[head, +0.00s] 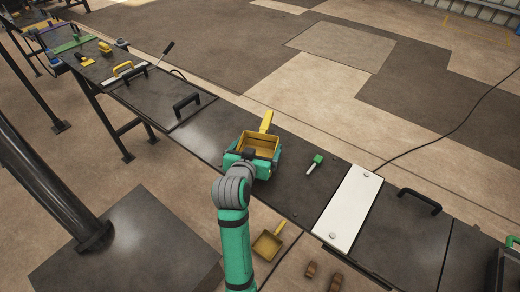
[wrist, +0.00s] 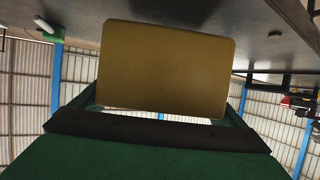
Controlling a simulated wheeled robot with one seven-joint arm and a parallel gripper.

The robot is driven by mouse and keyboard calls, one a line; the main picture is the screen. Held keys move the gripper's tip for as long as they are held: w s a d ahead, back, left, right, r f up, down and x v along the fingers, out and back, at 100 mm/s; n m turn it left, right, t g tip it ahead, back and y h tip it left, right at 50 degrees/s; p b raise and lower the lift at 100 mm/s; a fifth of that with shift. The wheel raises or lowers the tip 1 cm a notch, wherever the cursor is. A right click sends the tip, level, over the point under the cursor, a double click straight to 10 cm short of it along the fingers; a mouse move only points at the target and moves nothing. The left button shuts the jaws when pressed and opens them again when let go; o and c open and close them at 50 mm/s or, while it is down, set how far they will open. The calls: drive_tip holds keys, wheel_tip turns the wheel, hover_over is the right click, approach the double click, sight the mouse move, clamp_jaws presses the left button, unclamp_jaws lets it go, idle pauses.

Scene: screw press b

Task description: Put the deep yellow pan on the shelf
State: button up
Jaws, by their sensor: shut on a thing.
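The deep yellow pan (head: 258,141) is box-shaped with tall walls. Its yellow handle points away from me, toward the bench's far edge. My gripper (head: 251,158) is shut on the pan's near side, with teal fingers around it. In the wrist view the pan's flat brownish-yellow wall (wrist: 168,68) fills the middle, just beyond the gripper. The pan is over the dark bench top (head: 215,130); I cannot tell if it touches it. A second, shallower yellow pan (head: 268,245) lies lower down, on the near side of the bench. I cannot clearly make out which surface is the shelf.
A white plate (head: 348,208) crosses the bench further right. Black handles (head: 186,105) stand up from panels on the left and right. Two brown pieces (head: 311,270) sit near the second pan.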

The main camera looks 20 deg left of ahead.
wheel_tip(320, 180, down, 2)
drive_tip(key=shift+d+f, duration=0.15)
drive_tip(key=shift+f, duration=0.1)
drive_tip(key=o, duration=0.9)
drive_tip(key=shift+o, duration=0.2)
